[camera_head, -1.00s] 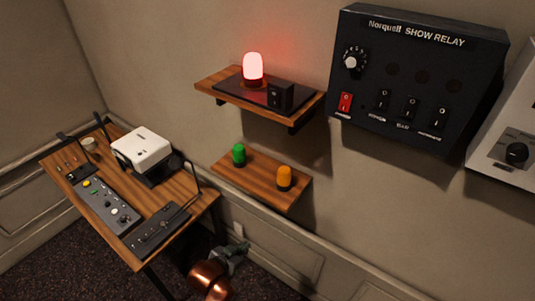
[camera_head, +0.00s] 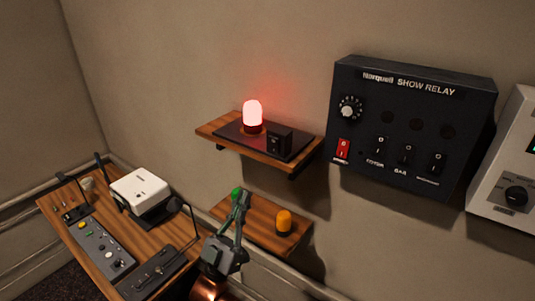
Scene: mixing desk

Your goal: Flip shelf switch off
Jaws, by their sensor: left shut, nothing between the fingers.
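The shelf switch is a small black rocker box (camera_head: 279,143) on a dark base plate on the upper wooden shelf (camera_head: 228,133). Beside it on the same plate a red beacon (camera_head: 252,116) glows brightly. My left gripper (camera_head: 242,194) points up in front of the lower shelf, below and to the left of the switch. It is shut and empty, apart from the switch, and partly covers the green lamp. My right gripper is not in view.
The lower shelf (camera_head: 262,236) carries a green lamp (camera_head: 236,191) and an orange lamp (camera_head: 284,222). A black relay panel (camera_head: 410,125) hangs on the wall at the right. A wooden desk (camera_head: 62,203) with a white device (camera_head: 140,191) stands at the left.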

